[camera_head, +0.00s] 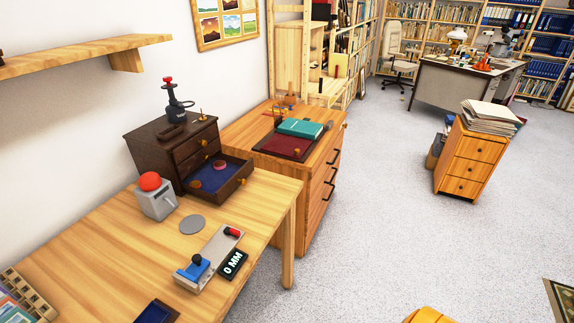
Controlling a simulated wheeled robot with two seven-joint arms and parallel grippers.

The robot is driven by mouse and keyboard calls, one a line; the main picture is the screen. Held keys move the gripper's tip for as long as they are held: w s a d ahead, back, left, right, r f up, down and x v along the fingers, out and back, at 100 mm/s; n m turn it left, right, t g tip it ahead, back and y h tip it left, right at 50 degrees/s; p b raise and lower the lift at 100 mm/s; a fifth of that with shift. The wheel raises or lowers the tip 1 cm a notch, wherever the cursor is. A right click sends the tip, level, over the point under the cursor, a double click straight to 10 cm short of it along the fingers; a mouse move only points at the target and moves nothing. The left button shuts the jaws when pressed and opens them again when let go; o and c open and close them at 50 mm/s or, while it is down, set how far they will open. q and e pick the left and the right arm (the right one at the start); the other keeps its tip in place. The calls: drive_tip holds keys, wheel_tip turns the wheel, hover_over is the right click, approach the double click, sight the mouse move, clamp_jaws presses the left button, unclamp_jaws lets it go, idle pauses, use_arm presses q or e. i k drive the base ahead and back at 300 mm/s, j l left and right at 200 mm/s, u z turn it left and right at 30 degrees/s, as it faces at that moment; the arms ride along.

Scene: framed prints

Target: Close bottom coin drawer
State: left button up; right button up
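A small dark brown coin cabinet (150,150) stands on the wooden table against the wall. Its bottom drawer (231,191) is pulled out toward the right and front, showing a blue lining. A small brass knob (243,182) is on the drawer's front. The drawers above it (195,145) look shut. Neither of my grippers is in view.
The wooden table (110,255) also holds a grey box with a red ball (157,197), a grey disc (192,224) and a measuring device (212,258). A wooden drawer unit (290,185) stands just behind. The floor (390,230) to the right is mostly clear.

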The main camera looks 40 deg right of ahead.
sight(217, 185)
drive_tip(key=z, duration=0.9)
